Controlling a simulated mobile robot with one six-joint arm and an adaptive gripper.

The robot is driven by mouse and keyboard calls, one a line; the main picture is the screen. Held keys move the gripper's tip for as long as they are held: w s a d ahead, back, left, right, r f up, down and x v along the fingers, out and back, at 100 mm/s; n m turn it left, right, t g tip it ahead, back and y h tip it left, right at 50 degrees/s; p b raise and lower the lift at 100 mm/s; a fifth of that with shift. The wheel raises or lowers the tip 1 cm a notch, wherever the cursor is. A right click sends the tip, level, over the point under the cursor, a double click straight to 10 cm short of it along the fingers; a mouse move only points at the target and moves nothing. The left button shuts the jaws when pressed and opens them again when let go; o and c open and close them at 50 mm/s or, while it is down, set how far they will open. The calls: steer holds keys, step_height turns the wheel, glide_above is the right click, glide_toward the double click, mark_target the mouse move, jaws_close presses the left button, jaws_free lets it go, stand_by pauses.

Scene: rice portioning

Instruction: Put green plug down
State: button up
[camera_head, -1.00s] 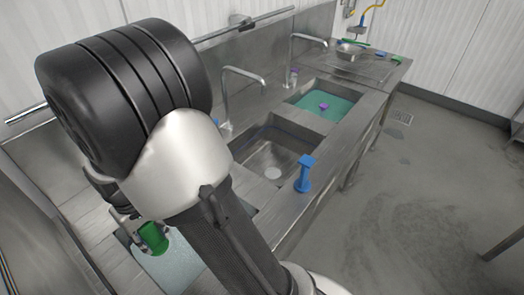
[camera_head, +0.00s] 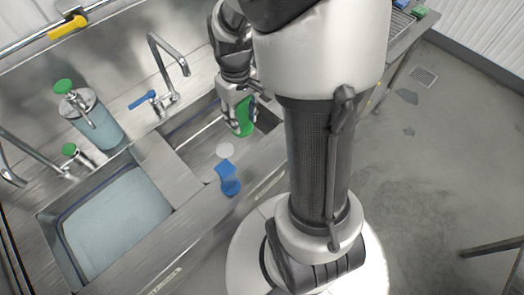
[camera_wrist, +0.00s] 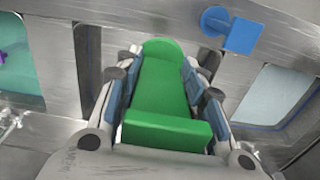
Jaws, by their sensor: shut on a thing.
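The green plug (camera_head: 243,118) is held in my gripper (camera_head: 238,112) over the empty middle sink in the head view. In the wrist view the green plug (camera_wrist: 160,88) lies lengthwise between the two fingers of my gripper (camera_wrist: 163,75), with blue pads against its sides. Its wide flat end faces the camera. I cannot tell from these views how high it is above the metal below.
A water-filled basin (camera_head: 117,225) is at the left. A tap (camera_head: 170,68) rises behind the middle sink. A soap-like dispenser (camera_head: 92,118) stands at the back left.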

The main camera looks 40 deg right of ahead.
steer(key=s+d+r+p, duration=0.2)
steer(key=s+d+r, duration=0.2)
steer(key=s+d, duration=0.1)
steer(key=b, duration=0.4)
glide_above(266, 156)
step_height(266, 156, down, 14)
steer(key=shift+f+b, duration=0.85)
steer(key=shift+f, duration=1.85)
steer(key=shift+f, duration=0.15)
steer(key=o, duration=1.2)
